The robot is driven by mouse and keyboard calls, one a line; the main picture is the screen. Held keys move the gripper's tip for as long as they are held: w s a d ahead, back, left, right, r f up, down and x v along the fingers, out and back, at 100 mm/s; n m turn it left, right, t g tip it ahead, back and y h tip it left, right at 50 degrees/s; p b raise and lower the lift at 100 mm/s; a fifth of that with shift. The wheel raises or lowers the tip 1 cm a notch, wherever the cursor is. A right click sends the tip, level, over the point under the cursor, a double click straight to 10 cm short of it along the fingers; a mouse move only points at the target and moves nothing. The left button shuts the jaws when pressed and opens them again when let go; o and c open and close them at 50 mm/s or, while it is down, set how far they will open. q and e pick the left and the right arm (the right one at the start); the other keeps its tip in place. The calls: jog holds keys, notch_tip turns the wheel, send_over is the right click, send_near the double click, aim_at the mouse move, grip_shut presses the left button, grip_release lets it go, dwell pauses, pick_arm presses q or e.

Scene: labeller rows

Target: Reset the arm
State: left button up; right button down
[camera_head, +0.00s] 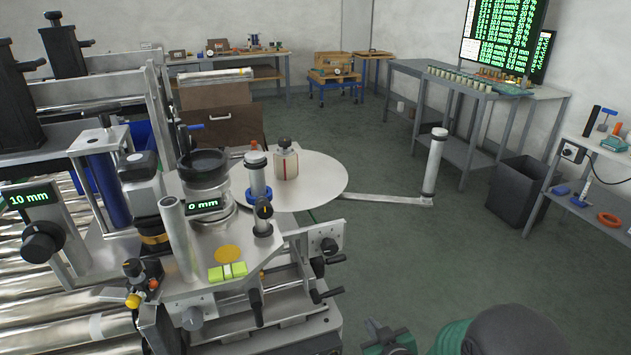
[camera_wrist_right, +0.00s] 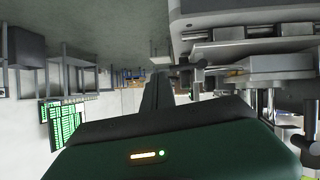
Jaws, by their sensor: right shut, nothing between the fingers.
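My right arm enters at the bottom edge of the head view, a dark rounded link with a green part beside it. My right gripper (camera_head: 390,340) is low in that view, just right of the labelling machine (camera_head: 205,285), and partly cut off by the bottom edge. In the right wrist view the dark fingers (camera_wrist_right: 158,90) are together with nothing between them, and the view is upside down. The gripper appears apart from the machine. My left gripper is in neither view.
A dark bin (camera_head: 518,190) and a side shelf (camera_head: 585,180) stand at right. The green floor (camera_head: 400,255) between is clear.

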jog(key=s+d+m+g+h, duration=0.1)
jog(key=s+d+g, duration=0.15)
jog(key=s, duration=0.55)
jog(key=s+d+r+m+g+h, duration=0.1)
jog(key=s+m+g, duration=0.1)
jog(key=s+g, duration=0.35)
jog(key=s+d+m+g, duration=0.1)
jog(key=s+g, duration=0.1)
jog(key=s, duration=0.8)
jog(key=w+p+v, duration=0.3)
jog(key=p+v, duration=1.3)
jog(key=p, duration=0.1)
jog(key=shift+w+a+r, duration=0.2)
jog(key=shift+w+r, duration=0.4)
jog(key=shift+r, duration=0.15)
